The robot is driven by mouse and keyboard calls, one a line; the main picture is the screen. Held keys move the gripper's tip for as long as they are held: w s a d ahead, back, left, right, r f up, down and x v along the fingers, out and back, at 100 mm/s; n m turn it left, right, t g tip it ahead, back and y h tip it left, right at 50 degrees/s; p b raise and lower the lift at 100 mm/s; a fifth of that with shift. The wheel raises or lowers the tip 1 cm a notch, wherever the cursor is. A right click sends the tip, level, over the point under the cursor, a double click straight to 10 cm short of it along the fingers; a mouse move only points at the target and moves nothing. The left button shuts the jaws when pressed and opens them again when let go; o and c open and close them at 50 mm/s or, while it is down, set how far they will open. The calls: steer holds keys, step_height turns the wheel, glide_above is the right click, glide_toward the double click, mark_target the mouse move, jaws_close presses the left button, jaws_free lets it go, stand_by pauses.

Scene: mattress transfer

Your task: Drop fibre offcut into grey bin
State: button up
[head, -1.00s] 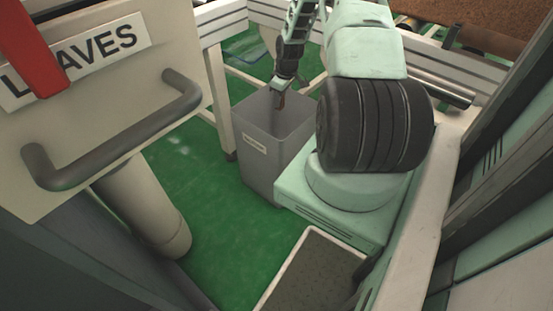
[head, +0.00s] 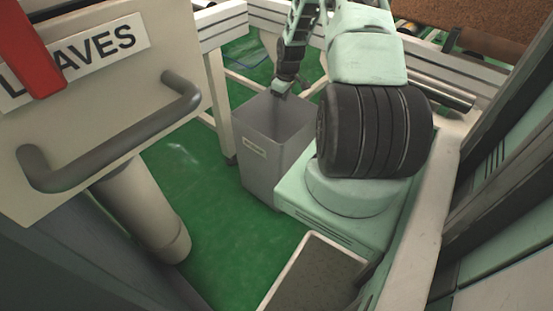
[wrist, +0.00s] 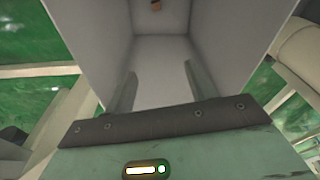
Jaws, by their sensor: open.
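The grey bin (head: 268,160) stands upright on the green floor in the head view, with a small label on its front. My gripper (head: 280,90) points down over the bin's mouth. In the wrist view my gripper (wrist: 162,88) is open, its two fingers apart with nothing between them. The pale inner walls of the grey bin (wrist: 165,55) fill the space beyond the fingers. A small brown piece, which looks like the fibre offcut (wrist: 155,5), shows inside the bin's outline at the top edge, apart from the fingers. I cannot tell whether it rests on the bottom.
A white frame post (head: 219,105) and rails stand close behind and left of the bin. A panel with a dark handle (head: 115,140) and a partly covered label is at the left. A shallow tray (head: 315,275) lies at the front. Green floor is clear left of the bin.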

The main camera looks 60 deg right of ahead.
step_height(320, 180, up, 15)
steer(key=s+p, duration=0.2)
steer(key=p, duration=0.1)
steer(key=shift+s+r, duration=0.15)
steer(key=shift+d+r, duration=0.1)
